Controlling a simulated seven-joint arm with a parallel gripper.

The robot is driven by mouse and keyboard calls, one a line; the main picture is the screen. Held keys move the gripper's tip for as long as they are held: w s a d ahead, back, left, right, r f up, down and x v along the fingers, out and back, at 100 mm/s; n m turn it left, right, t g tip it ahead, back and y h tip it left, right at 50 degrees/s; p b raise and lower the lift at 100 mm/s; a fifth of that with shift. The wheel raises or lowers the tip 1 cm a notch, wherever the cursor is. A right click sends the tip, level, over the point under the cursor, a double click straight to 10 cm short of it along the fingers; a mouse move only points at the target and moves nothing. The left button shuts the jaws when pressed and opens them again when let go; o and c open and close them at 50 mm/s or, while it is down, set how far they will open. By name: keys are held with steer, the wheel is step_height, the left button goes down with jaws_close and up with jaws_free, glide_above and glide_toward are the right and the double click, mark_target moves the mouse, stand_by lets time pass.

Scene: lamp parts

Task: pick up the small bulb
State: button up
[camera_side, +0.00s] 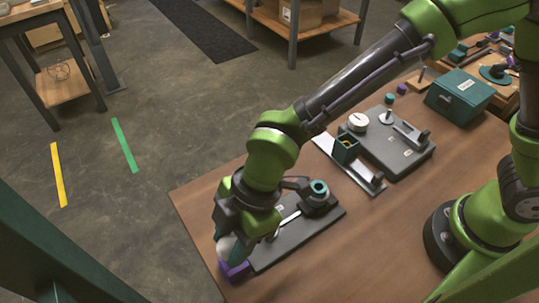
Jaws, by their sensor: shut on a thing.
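My gripper (228,252) points down at the front left corner of the wooden table. It is shut on a white rounded thing, which I take to be the small bulb (226,246). Only part of the bulb shows beside the fingers. A purple piece (238,271) lies at the fingertips, beside the dark plate (296,240). I cannot tell whether the bulb touches the purple piece or the table.
The dark plate carries a metal rod and a teal ring (319,189). Behind it are a metal rail with a teal block (346,148), a grey base (392,150) with a white disc, and a teal box (459,96). The table's front middle is clear.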

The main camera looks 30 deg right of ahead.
steer(key=s+d+r, duration=0.1)
steer(key=s+d, duration=0.7)
steer(key=d, duration=0.5)
steer(key=w+d+r, duration=0.8)
steer(key=w, duration=0.2)
steer(key=shift+n, duration=0.3)
steer(key=shift+f, duration=2.25)
steer(key=shift+f, duration=1.25)
steer(key=shift+f, duration=0.6)
